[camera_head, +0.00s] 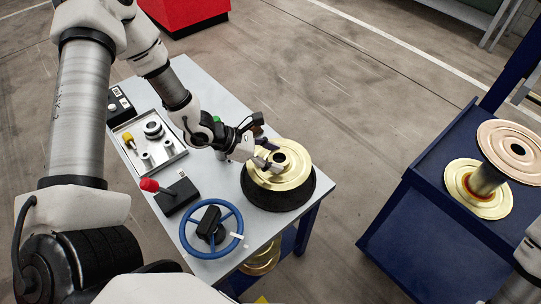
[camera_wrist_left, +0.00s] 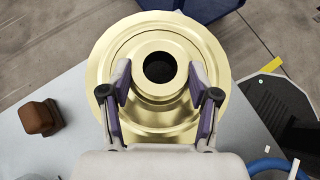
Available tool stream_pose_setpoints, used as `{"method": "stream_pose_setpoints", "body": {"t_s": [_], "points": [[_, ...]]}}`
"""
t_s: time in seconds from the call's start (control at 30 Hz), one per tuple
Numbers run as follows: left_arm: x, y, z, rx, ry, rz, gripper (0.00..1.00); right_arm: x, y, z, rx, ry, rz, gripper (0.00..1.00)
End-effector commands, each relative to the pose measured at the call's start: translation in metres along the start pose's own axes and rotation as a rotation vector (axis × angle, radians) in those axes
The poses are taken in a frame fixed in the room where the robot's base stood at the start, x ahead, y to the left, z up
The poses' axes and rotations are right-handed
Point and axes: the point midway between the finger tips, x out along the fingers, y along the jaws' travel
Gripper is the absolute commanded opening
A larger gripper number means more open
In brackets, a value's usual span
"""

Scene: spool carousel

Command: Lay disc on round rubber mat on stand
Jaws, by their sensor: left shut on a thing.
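The gold disc (camera_head: 292,177), with a raised hub and a dark centre hole, is in my left gripper (camera_head: 268,158). In the left wrist view, the two fingers (camera_wrist_left: 160,85) sit on opposite sides of the hub of the disc (camera_wrist_left: 160,28). The black round mat on its stand (camera_head: 285,200) is under the disc at the table's right side. My right gripper is not in view.
On the grey table (camera_head: 200,85) are a tray of metal parts (camera_head: 152,140), a red-knobbed lever box (camera_head: 176,195) and a blue handwheel (camera_head: 212,229). A blue cart (camera_head: 430,240) at right holds a spool with a copper-coloured flange (camera_head: 510,140). Floor lies between them.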

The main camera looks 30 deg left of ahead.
Motion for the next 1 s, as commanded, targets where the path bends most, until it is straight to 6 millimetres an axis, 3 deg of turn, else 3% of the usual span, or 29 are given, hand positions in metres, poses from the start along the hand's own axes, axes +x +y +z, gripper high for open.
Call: {"method": "stream_pose_setpoints", "body": {"t_s": [0.4, 0.83, 0.87, 0.9, 0.93, 1.0], "points": [[0.030, 0.000, -0.040, -0.002, -0.001, 0.000, 0.00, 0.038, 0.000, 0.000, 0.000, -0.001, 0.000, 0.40], [0.035, 0.000, -0.046, -0.001, -0.003, 0.001, 0.00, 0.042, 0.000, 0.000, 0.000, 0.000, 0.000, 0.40], [0.035, 0.000, -0.046, -0.001, -0.003, 0.001, 0.68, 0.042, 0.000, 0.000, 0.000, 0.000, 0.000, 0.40], [0.035, 0.000, -0.046, -0.002, -0.003, 0.001, 0.82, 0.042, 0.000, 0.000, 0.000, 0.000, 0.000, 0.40], [0.035, 0.000, -0.046, -0.001, -0.002, 0.001, 0.90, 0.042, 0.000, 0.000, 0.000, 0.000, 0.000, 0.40], [0.035, 0.000, -0.046, -0.002, -0.002, 0.000, 0.90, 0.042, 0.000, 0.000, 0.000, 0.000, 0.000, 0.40]]}}
